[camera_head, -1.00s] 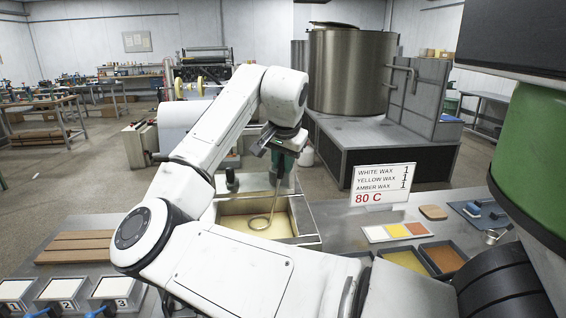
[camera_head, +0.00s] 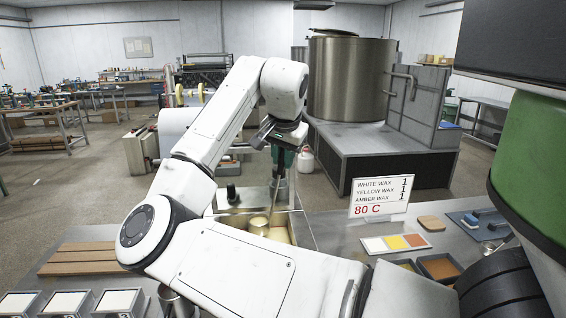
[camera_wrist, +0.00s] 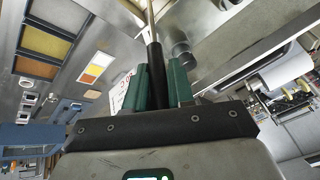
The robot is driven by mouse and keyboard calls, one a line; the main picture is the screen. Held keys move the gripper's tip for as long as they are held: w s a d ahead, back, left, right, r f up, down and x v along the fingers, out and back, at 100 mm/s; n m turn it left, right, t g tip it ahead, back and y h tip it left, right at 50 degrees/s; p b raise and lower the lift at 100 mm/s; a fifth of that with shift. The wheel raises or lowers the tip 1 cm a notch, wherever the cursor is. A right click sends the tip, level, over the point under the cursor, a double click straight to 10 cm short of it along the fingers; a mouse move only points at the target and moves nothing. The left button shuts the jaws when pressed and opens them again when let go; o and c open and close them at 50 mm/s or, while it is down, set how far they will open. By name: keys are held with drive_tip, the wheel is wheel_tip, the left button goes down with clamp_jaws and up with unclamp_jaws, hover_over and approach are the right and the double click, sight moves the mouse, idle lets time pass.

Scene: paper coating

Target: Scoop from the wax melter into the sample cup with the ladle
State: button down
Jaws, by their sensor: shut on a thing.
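My gripper (camera_head: 283,158) is shut on the dark handle of the ladle (camera_wrist: 155,62), which stands between its green fingers in the wrist view (camera_wrist: 158,88). The ladle's metal shaft runs up out of that view. In the head view, the wax melter (camera_head: 306,238) is an open metal box with pale yellow wax, below my gripper and partly hidden by my arm. A round yellowish bowl shape (camera_head: 258,225) shows inside it, likely the ladle's bowl; I cannot tell how full it is. A metal cup, perhaps the sample cup (camera_head: 172,303), is partly hidden behind my arm at lower left.
White-filled trays (camera_head: 66,303) line the front left, near brown boards (camera_head: 88,258). A wax sign (camera_head: 380,196) reading 80 C, a colour card (camera_head: 395,243) and an amber tray (camera_head: 440,268) are at right. Bare bench lies between melter and card.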

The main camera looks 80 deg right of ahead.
drive_tip(key=shift+r, duration=2.75)
